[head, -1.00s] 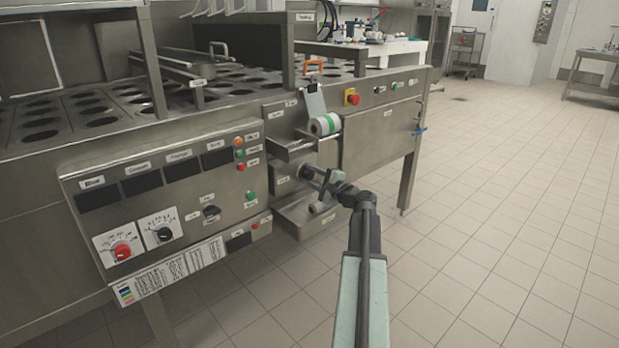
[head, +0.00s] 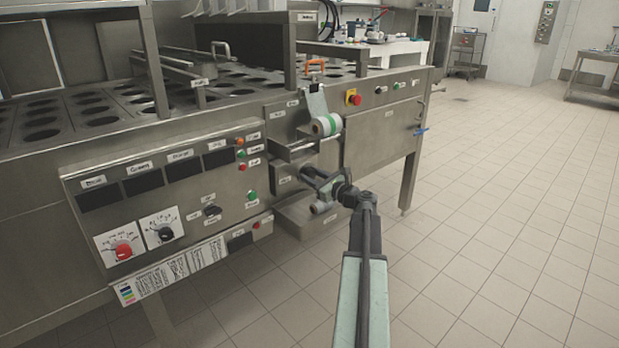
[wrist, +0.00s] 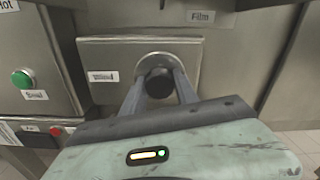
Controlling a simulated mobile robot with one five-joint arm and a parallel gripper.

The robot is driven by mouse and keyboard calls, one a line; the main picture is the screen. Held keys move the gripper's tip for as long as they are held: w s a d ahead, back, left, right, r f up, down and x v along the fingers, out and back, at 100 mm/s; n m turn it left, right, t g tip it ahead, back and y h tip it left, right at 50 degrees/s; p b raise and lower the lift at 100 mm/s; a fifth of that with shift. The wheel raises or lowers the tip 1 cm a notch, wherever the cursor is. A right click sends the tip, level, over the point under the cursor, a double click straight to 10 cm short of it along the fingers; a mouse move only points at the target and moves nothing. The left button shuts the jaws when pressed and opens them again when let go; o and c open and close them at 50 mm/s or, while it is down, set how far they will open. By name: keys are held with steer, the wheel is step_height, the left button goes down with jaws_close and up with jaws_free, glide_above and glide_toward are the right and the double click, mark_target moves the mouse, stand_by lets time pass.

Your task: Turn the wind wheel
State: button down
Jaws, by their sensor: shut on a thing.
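The wind wheel (wrist: 157,64) is a round metal disc with a dark round hub on the front of a steel box. In the head view the wheel (head: 307,171) sits low on the machine front, below the film roll, partly hidden by my gripper. My gripper (head: 312,180) reaches it from the right. In the wrist view my gripper's two grey fingers (wrist: 158,91) stand on either side of the dark hub, shut on the wheel. The exact contact is partly hidden. A small label, too blurred to read surely, is left of the wheel.
A control panel (head: 165,185) with dials and buttons is to the left. A red emergency button (head: 354,97) is above right. A steel tray (head: 305,222) juts out below. The tiled floor (head: 490,210) at right is clear.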

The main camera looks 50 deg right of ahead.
steer(key=m, duration=0.6)
steer(key=shift+s, duration=0.1)
steer(key=shift+m, duration=0.4)
stand_by(0.3)
steer(key=c, duration=0.9)
jaws_free()
steer(key=shift+c, duration=0.2)
steer(key=shift+s, duration=0.1)
steer(key=s, duration=0.7)
steer(key=shift+s+a, duration=0.3)
steer(key=shift+a, duration=0.05)
